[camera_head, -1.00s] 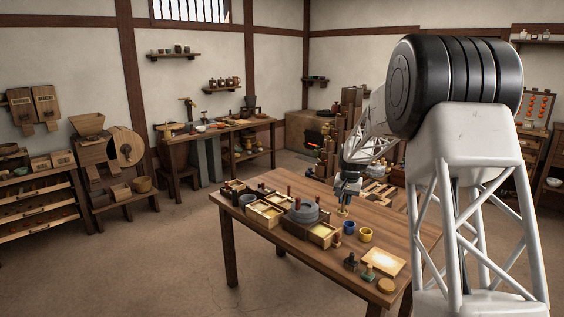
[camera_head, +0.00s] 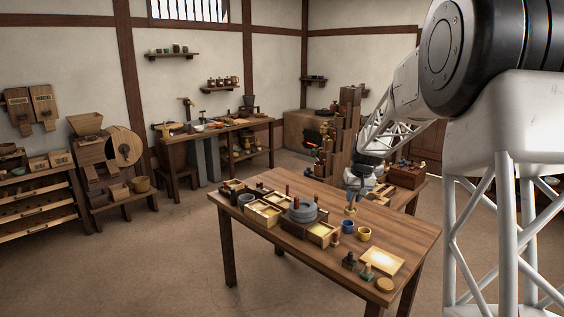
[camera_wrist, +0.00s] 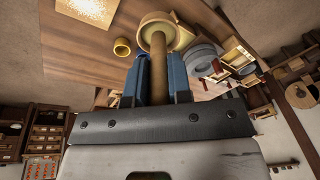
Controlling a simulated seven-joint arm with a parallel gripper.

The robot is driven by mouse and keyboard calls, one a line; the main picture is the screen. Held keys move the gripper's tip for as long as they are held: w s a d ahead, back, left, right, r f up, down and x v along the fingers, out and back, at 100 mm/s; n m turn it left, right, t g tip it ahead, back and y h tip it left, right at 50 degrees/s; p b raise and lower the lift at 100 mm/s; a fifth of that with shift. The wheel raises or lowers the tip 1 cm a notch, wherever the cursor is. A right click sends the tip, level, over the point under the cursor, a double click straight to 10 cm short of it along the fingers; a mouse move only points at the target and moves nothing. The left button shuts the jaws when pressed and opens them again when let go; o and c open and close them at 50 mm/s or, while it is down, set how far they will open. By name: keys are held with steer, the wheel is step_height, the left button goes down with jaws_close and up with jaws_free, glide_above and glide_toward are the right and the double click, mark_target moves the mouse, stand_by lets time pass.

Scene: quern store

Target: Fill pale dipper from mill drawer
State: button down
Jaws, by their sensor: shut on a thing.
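The pale dipper (camera_head: 350,210) is held upright-looking above the table, behind the blue cup. The mill's grey stone (camera_head: 302,211) stands to the left, apart from the dipper. Its open drawer (camera_head: 322,235), with pale yellow meal inside, faces the table's front edge.
A blue cup (camera_head: 348,227) and a yellow cup (camera_head: 364,234) stand right of the drawer. A tray of pale meal (camera_head: 382,261), a round lid (camera_head: 386,285) and small dark-and-green items (camera_head: 366,271) lie near the front. Compartmented boxes (camera_head: 263,214) stand left.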

steer(key=w+a+f+n, duration=0.3)
steer(key=w+f, duration=0.6)
steer(key=w, duration=0.2)
steer(key=w+a+f+n, duration=0.3)
steer(key=w+f, duration=0.6)
steer(key=w, duration=0.3)
steer(key=shift+w+a+g, duration=0.15)
steer(key=shift+a+g, duration=0.05)
steer(key=shift+g, duration=0.1)
steer(key=shift+f, duration=0.25)
steer(key=shift+f, duration=3.6)
steer(key=shift+f, duration=0.1)
step_height(320, 180, up, 6)
steer(key=shift+r, duration=0.25)
